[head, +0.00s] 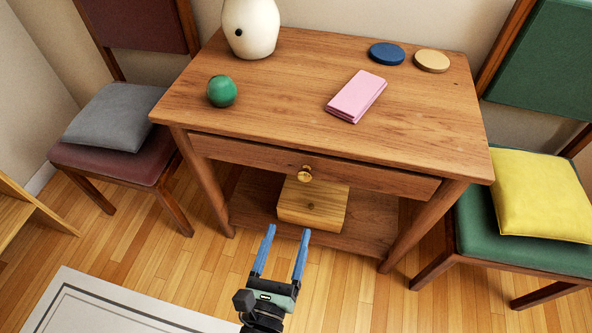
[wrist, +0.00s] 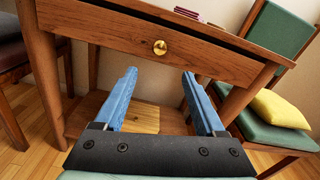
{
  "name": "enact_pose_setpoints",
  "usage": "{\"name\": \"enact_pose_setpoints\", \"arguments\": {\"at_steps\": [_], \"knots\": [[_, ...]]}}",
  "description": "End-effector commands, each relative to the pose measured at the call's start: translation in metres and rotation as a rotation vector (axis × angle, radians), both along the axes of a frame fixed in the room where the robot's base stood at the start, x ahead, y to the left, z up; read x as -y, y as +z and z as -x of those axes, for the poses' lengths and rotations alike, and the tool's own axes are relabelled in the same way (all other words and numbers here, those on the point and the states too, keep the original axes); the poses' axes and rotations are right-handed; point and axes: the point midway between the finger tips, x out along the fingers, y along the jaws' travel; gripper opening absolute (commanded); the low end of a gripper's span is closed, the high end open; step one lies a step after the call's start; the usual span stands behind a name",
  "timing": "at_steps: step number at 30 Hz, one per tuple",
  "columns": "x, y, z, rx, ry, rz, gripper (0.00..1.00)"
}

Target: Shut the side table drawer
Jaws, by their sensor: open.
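The side table (head: 250,100) is brown wood, with one drawer (head: 240,152) under its top. The drawer front also shows in the wrist view (wrist: 95,25), with a dark gap along its top edge. How far the drawer stands out is hard to tell. A round brass knob (head: 304,174) sits at the middle of the drawer front; it is just beyond the fingertips in the wrist view (wrist: 160,47). My gripper (head: 288,231) is open and empty, in front of the table. Its two blue fingers point toward the drawer front and are apart from it.
A wooden box (head: 312,204) stands on the lower shelf. On the tabletop are a cream vase (head: 250,28), a green ball (head: 221,91), a pink booklet (head: 357,96) and two discs. A red chair (head: 110,165) and a green chair (head: 520,250) flank the table.

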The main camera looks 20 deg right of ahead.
Motion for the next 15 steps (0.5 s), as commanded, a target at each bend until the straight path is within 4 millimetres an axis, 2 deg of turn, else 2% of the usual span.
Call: {"name": "enact_pose_setpoints", "arguments": {"at_steps": [3, 7, 15], "knots": [[0.001, 0.002, -0.002, -0.001, 0.004, 0.024, 0.72], [0.010, 0.001, -0.015, 0.002, 0.001, 0.023, 0.72], [0.043, 0.002, -0.062, 0.003, -0.001, 0.023, 0.72]]}}
